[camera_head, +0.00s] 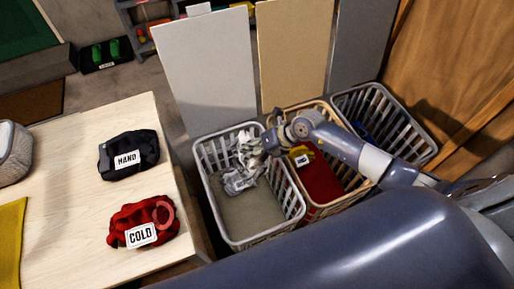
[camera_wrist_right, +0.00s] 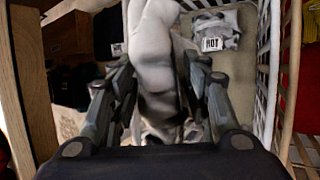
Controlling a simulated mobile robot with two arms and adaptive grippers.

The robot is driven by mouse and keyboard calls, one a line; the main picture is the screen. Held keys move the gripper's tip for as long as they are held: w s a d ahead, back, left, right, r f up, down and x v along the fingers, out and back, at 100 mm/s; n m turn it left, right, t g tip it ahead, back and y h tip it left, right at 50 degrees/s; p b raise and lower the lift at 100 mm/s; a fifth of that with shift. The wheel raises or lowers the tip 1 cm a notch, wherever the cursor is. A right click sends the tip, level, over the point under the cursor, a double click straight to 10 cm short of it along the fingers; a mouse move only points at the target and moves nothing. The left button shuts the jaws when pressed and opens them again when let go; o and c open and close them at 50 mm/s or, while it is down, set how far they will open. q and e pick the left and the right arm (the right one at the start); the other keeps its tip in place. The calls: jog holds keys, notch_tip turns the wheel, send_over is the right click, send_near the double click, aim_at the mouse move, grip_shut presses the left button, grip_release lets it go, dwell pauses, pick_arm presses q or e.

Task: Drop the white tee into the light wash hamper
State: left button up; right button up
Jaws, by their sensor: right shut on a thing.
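The white tee (camera_head: 247,148) hangs crumpled from my right gripper (camera_head: 266,143) over the leftmost, white-grey hamper (camera_head: 268,238). In the right wrist view my right gripper (camera_wrist_right: 160,90) is shut on the white tee (camera_wrist_right: 152,35), which fills the space between its fingers. A pale garment with a HOT tag (camera_wrist_right: 212,44) lies in the hamper below; its tag also shows in the head view (camera_head: 240,184). I cannot tell whether the tee touches that garment. My left gripper is not in view.
A middle hamper (camera_head: 345,198) holds red and yellow cloth; a grey hamper (camera_head: 418,140) stands right of it. Tall panels (camera_head: 205,70) rise behind. The table (camera_head: 60,165) at left bears a black HAND bundle (camera_head: 128,155) and a red COLD bundle (camera_head: 142,220).

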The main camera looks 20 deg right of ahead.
jog(key=shift+f+b, duration=2.75)
jog(key=shift+f, duration=0.15)
jog(key=o, duration=1.3)
jog(key=v, duration=1.2)
jog(key=shift+a, duration=0.1)
